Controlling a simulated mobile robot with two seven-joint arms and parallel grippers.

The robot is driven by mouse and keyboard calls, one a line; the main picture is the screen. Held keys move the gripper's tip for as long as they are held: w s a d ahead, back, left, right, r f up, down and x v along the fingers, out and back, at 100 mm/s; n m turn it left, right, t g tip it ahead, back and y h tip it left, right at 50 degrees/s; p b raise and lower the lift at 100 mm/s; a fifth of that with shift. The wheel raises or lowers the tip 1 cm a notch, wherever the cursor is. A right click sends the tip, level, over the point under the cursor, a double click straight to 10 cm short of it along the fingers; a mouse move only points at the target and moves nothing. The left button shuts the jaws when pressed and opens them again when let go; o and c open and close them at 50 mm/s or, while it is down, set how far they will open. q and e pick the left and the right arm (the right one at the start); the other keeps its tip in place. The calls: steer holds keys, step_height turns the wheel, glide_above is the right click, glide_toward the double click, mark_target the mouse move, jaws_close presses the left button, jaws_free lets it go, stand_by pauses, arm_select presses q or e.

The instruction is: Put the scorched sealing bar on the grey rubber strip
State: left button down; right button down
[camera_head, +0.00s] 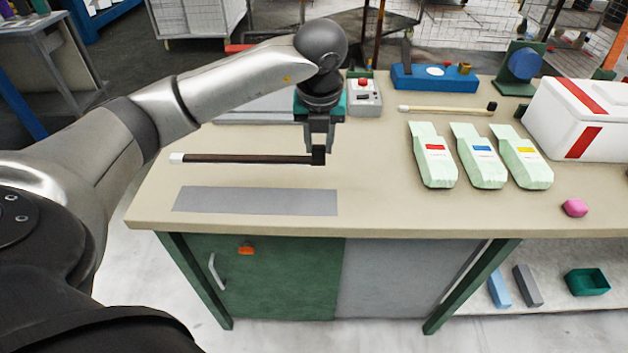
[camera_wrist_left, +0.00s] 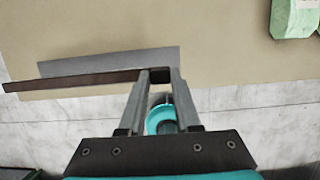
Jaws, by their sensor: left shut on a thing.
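The scorched sealing bar (camera_head: 250,159) is dark brown, with a white left end and a black block at its right end. My left gripper (camera_head: 319,148) is shut on that block and holds the bar level. The gripper's fingers (camera_wrist_left: 159,80) also show around the block in the left wrist view, with the dark bar (camera_wrist_left: 80,81) reaching left. The grey rubber strip (camera_head: 255,201) lies flat and bare along the bench's front edge. In the head view the bar appears just behind it. In the wrist view the strip (camera_wrist_left: 110,62) is partly hidden by the bar. My right gripper is out of view.
A pale tan bar (camera_head: 445,110) lies farther back on the bench (camera_head: 380,205). A control box with a red button (camera_head: 364,95) stands behind my gripper.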

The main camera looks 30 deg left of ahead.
arm_select(q)
step_height(320, 180, down, 12)
steer(key=shift+r+b, duration=0.15)
steer(key=shift+b, duration=0.3)
steer(key=c, duration=0.6)
jaws_free()
steer(key=p+v, duration=0.1)
steer(key=v, duration=1.1)
steer(key=shift+w, duration=0.1)
